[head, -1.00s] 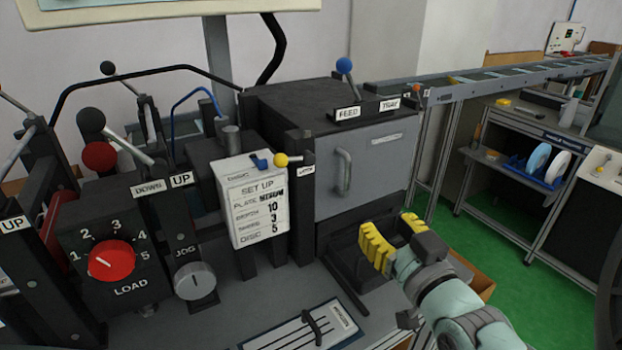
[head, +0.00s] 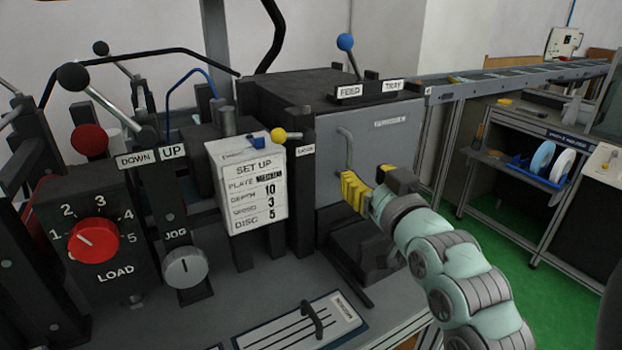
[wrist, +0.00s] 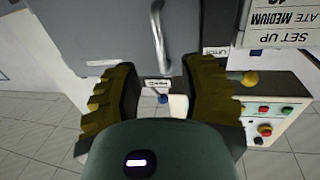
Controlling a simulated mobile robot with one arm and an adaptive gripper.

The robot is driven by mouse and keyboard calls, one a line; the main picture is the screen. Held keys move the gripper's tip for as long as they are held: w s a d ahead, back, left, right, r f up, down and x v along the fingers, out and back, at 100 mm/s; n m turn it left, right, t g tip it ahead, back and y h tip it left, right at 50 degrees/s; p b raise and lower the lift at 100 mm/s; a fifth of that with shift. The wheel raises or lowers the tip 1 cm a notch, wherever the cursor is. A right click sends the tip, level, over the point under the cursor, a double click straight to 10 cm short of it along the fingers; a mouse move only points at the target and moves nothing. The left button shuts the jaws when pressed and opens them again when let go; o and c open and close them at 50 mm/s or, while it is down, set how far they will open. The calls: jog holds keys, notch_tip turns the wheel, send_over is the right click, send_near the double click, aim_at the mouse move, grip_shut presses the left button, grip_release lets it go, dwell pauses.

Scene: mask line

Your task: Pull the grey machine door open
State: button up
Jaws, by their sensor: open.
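The grey machine door (head: 392,135) is a flat panel on the front of a dark box, and it looks closed. Its vertical bar handle (head: 347,145) is near the door's left side; its lower end is hidden behind my gripper. My gripper (head: 357,187), with yellow fingers, is in front of the door at the handle's lower part. In the wrist view my gripper (wrist: 161,78) is open and empty. There the handle (wrist: 158,35) lies ahead, roughly in line with the gap between the fingers, against the door (wrist: 100,35).
A latch with a yellow knob (head: 278,135) sits left of the door, beside the set-up card (head: 250,192). A blue-knobbed lever (head: 345,42) stands above the door. A dark ledge (head: 365,255) is below it. Open floor (head: 500,260) lies to the right.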

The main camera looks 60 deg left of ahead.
aim_at(350, 161)
jog(key=shift+w+a+f+b, duration=0.1)
jog(key=shift+a+f+b, duration=0.05)
jog(key=shift+a+b, duration=0.3)
jog(key=shift+w+a+f+b, duration=0.1)
jog(key=shift+a+b, duration=0.25)
jog(key=shift+a, duration=0.1)
jog(key=x, duration=0.4)
jog(key=shift+r+p, duration=0.4)
jog(key=shift+x, duration=0.85)
jog(key=shift+f, duration=0.2)
grip_shut()
